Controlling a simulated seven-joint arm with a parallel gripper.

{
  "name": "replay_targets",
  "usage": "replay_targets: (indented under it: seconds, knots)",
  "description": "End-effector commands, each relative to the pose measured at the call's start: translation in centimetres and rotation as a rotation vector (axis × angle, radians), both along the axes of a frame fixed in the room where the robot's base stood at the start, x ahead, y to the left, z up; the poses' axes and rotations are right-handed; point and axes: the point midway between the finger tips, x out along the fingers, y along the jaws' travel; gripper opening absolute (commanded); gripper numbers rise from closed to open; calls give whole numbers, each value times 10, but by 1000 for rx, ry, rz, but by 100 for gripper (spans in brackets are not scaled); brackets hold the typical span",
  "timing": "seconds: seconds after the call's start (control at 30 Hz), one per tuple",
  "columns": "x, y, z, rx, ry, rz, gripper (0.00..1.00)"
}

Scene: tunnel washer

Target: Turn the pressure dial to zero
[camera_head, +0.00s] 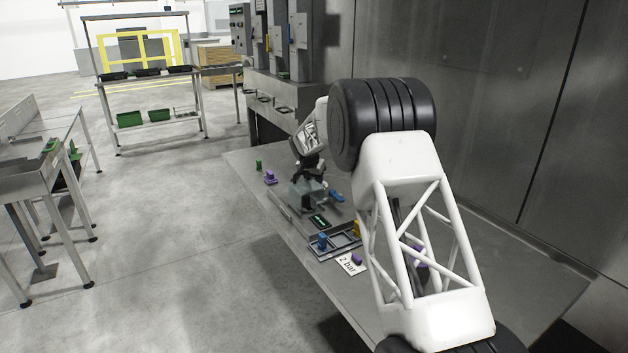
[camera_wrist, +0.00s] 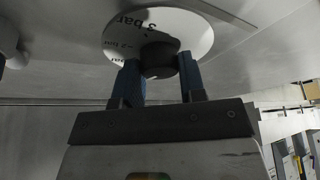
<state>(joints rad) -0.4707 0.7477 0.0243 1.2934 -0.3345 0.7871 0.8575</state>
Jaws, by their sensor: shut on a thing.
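In the wrist view, a black dial knob (camera_wrist: 159,60) stands at the centre of a round white plate (camera_wrist: 198,28). The plate carries "3 bar" and other, partly hidden lettering. My gripper (camera_wrist: 159,66) has its two blue fingers on either side of the knob and is shut on it. In the head view, my gripper (camera_head: 308,186) is low over the long table beyond my arm; the knob and plate cannot be made out there. Which mark the knob points to cannot be read.
The grey table (camera_head: 510,262) holds a small tray (camera_head: 342,250), a "2 bar" card (camera_head: 347,265) and several small coloured pieces, including a purple one (camera_head: 270,177). A dark metal wall (camera_head: 490,90) rises on the right. Open floor lies left.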

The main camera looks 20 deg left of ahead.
Motion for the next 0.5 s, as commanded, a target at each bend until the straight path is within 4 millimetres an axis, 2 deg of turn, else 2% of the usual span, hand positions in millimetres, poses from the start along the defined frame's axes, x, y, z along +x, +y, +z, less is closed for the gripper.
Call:
replay_targets:
  seconds: [0.03,0.07,0.2,0.23,0.5]
  knots:
    - [0,0,0,0,0,0,14]
    - [0,0,0,0,0,0,39]
    - [0,0,0,0,0,0,60]
    - [0,0,0,0,0,0,63]
    - [0,0,0,0,0,0,63]
